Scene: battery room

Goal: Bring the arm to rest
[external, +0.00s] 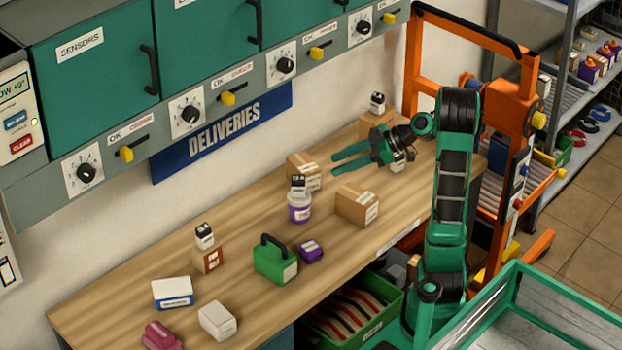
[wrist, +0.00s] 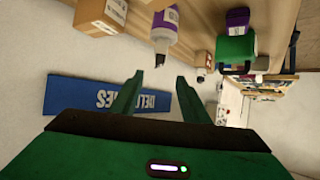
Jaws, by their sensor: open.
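My green and black arm rises at the right of the external view and reaches left over the wooden bench. My gripper (external: 350,163) is above the bench's far part, its two green fingers parted and pointing left towards the wall. It is open, with nothing between the fingers. In the wrist view the gripper (wrist: 157,90) also shows its fingers apart, with the wall and part of the blue deliveries sign (wrist: 105,97) beyond them. In that view the bench and its objects lie along the top.
The wooden bench (external: 130,285) holds cardboard boxes (external: 357,206), a purple-labelled bottle (external: 299,207), a green case (external: 275,260), a small purple item (external: 311,251), and a white box (external: 217,321). Teal cabinets (external: 95,65) with knobs overhang the bench. An orange frame (external: 412,70) stands behind my arm.

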